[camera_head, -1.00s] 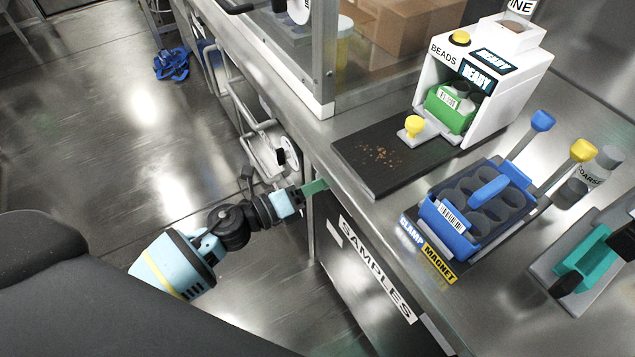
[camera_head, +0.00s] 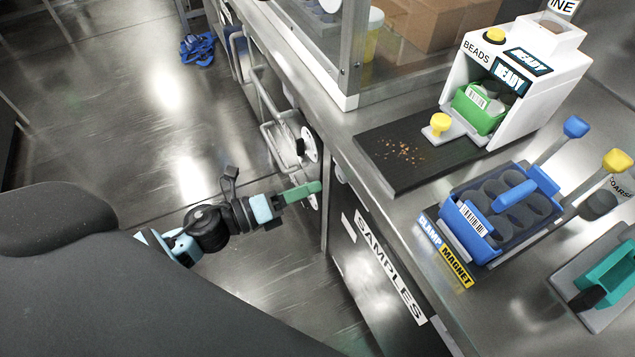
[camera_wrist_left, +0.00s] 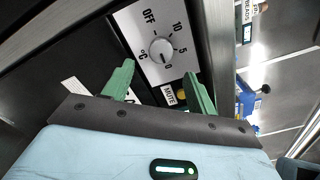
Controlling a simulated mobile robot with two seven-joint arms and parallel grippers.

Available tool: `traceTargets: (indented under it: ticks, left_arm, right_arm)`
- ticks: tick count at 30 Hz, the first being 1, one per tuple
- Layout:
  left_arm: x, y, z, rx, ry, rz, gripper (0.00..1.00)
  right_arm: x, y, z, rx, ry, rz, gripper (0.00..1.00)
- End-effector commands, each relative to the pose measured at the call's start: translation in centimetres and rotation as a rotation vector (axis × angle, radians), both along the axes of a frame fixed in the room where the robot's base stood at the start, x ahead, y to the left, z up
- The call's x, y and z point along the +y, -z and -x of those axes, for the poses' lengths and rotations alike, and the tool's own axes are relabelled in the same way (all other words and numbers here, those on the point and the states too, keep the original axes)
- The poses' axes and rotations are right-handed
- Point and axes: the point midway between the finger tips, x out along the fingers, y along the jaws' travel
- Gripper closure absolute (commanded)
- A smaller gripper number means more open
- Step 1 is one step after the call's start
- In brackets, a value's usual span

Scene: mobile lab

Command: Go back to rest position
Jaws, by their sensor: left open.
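My left gripper (camera_head: 302,191) has green fingers and hangs low beside the front of the bench, over the floor. In the left wrist view its two green fingers (camera_wrist_left: 158,85) are spread apart with nothing between them. Beyond them is a white panel with a temperature dial (camera_wrist_left: 161,50), a short way off. My right gripper does not show in either view.
The steel bench carries a bead machine (camera_head: 520,80) with a green holder, a dark mat (camera_head: 400,165) with brown crumbs, and a blue rack (camera_head: 475,235). A SAMPLES cabinet (camera_head: 385,265) is below. A blue item (camera_head: 197,50) lies on the open floor.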

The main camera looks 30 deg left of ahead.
Motion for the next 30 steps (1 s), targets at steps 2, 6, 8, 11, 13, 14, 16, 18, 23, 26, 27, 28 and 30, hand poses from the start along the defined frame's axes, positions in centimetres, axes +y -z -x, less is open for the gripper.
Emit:
traceTargets:
  ticks: [2,6,8,11,13,14,16,18,23,26,27,28,30]
  left_arm:
    - [0.2,0.0,0.3,0.001,0.001,0.000,0.43]
    - [0.3,0.0,0.4,-0.001,0.001,0.001,0.43]
    - [0.3,0.0,0.4,-0.001,0.001,0.001,0.43]
    - [0.3,0.0,0.4,-0.001,0.001,0.001,0.43]
    - [0.3,0.0,0.4,-0.001,0.001,0.001,0.43]
    - [0.3,0.0,0.4,-0.001,0.001,0.001,0.43]
    - [0.3,0.0,0.4,-0.001,0.001,0.001,0.43]
    - [0.3,0.0,0.4,0.001,0.000,0.001,0.43]
    - [0.3,1.1,1.6,0.079,-0.042,0.092,0.43]
    - [0.5,3.1,3.7,0.227,-0.129,0.266,0.43]
    - [0.7,4.3,5.0,0.308,-0.180,0.358,0.43]
    - [0.9,5.2,6.0,0.374,-0.222,0.431,0.43]
    - [1.4,7.5,8.8,0.531,-0.332,0.607,0.43]
  right_arm:
    - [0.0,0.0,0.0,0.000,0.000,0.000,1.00]
    - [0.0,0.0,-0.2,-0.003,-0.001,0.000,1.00]
    - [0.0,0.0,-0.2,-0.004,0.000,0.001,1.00]
    - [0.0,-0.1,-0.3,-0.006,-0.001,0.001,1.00]
    - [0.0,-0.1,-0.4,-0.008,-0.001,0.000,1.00]
    - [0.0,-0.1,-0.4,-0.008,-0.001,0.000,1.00]
    - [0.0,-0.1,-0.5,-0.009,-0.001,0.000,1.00]
    - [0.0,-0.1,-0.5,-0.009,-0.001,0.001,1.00]
    - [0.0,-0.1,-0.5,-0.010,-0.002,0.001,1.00]
    - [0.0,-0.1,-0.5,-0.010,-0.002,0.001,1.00]
    - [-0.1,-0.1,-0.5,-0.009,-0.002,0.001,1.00]
    - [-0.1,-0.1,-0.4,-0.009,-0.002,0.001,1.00]
    - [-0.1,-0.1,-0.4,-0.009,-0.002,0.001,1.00]
